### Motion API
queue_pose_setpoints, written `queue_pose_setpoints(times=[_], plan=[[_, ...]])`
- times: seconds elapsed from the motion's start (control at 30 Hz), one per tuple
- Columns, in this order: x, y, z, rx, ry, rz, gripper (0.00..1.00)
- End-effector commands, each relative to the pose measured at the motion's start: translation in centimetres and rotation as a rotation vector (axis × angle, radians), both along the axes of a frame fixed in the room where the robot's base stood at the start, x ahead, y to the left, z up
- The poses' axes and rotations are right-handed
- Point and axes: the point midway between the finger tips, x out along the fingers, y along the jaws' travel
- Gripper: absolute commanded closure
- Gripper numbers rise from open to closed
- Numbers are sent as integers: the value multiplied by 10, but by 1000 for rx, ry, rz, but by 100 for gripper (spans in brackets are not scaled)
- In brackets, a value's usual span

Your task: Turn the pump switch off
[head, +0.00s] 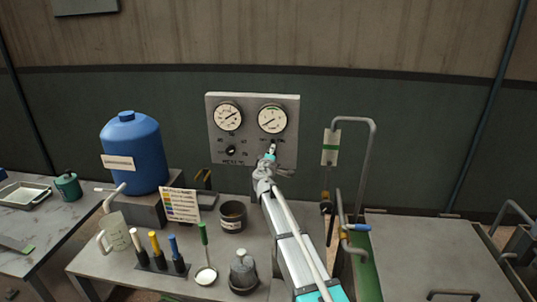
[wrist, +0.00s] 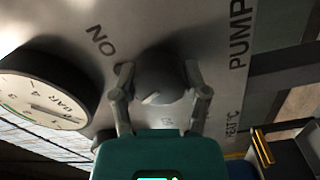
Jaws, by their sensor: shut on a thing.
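The pump switch (wrist: 160,78) is a dark round knob on the grey panel (wrist: 205,25), beside the printed word PUMP, with ON printed to its upper left in the wrist view. A pale pointer mark on the knob faces the lower left of that view, not straight at ON. My gripper (wrist: 162,88) has a finger on each side of the knob and is shut on it. In the head view my gripper (head: 271,152) reaches the panel's lower right and hides the switch. Small lettering below the knob is too faint to read.
Two dial gauges (head: 228,117) (head: 272,119) sit above the switches. Another black knob (head: 230,151) is at the panel's lower left. A blue tank (head: 133,152), a dark pot (head: 233,216) and colored-handled tools (head: 157,250) stand on the bench. Pipes (head: 370,150) rise at right.

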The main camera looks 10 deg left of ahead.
Motion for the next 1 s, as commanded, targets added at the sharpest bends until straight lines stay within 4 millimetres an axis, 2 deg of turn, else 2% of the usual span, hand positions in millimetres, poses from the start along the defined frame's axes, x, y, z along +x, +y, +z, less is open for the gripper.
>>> queue_pose_setpoints(times=[0.53,0.57,0.7,0.73,1.0], plan=[[-1,-2,-1,-34,2,-3,89],[-1,-2,-1,-33,2,-3,36],[-1,-2,-1,-33,2,-3,10],[-1,-1,-1,-33,2,-2,7],[0,-1,0,-34,2,-2,7]])
